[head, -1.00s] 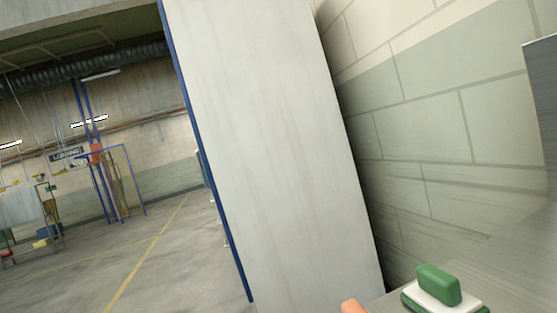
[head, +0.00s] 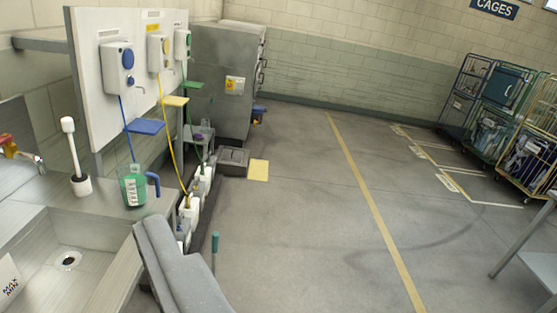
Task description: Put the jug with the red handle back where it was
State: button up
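I see no jug with a red handle in this view. A clear jug with a blue handle (head: 133,188) and green on its body stands upright on the steel sink top (head: 105,203), near its right edge.
A white-headed brush (head: 75,160) stands left of the jug, behind the sink basin (head: 72,255). A white board (head: 95,75) carries dispensers above small shelves. Several containers (head: 190,212) line the floor below. Wheeled cages (head: 500,110) stand far right. The middle floor is clear.

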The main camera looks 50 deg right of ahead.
jog(key=s+a+g+y, duration=0.1)
jog(key=s+a, duration=0.1)
jog(key=s, duration=0.3)
jog(key=shift+s+r, duration=0.3)
jog(key=shift+s, duration=0.1)
dwell(0.8)
